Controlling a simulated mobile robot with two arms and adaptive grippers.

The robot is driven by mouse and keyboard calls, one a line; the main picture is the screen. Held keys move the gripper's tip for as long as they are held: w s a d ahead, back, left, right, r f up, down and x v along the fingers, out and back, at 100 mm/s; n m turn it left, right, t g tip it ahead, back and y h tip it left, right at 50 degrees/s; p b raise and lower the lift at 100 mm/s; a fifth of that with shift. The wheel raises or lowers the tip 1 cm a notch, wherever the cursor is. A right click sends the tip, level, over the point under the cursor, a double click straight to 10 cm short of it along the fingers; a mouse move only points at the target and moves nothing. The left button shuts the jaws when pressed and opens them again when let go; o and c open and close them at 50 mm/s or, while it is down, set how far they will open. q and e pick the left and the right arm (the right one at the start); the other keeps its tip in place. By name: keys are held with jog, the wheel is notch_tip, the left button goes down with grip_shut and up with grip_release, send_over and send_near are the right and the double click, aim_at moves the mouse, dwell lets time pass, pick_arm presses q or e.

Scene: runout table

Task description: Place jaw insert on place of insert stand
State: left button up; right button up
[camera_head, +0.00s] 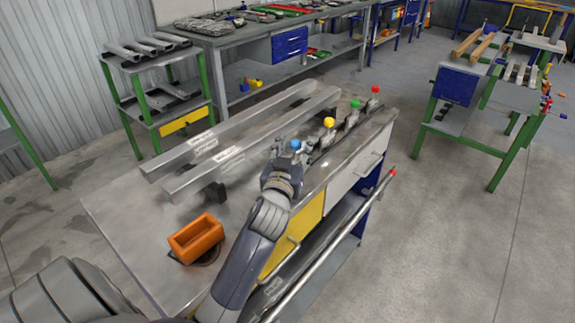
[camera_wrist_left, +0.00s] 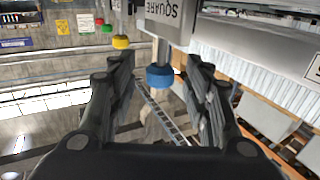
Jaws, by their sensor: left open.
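My left gripper (camera_head: 283,148) is open at the right side of the table, close to a blue knob (camera_head: 296,145). In the left wrist view, the blue knob (camera_wrist_left: 160,77) appears between the two open fingers with a gap on each side. It is on a thin stem below a grey block marked "SQUARE" (camera_wrist_left: 168,10). A yellow knob (camera_head: 329,122), a green knob (camera_head: 355,104) and a red knob (camera_head: 375,89) continue the row along the table edge. I cannot tell which part is the jaw insert or the insert stand. My right gripper is out of view.
An orange bin (camera_head: 196,238) sits on the near part of the table (camera_head: 125,225). Two long metal bars (camera_head: 250,140) lie across the table behind my left gripper. Drawers and a red-tipped rail (camera_head: 340,235) are on the table's right side.

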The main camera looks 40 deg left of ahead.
pick_arm(q)
jog(key=b+v, duration=0.1)
jog(key=v, duration=0.9)
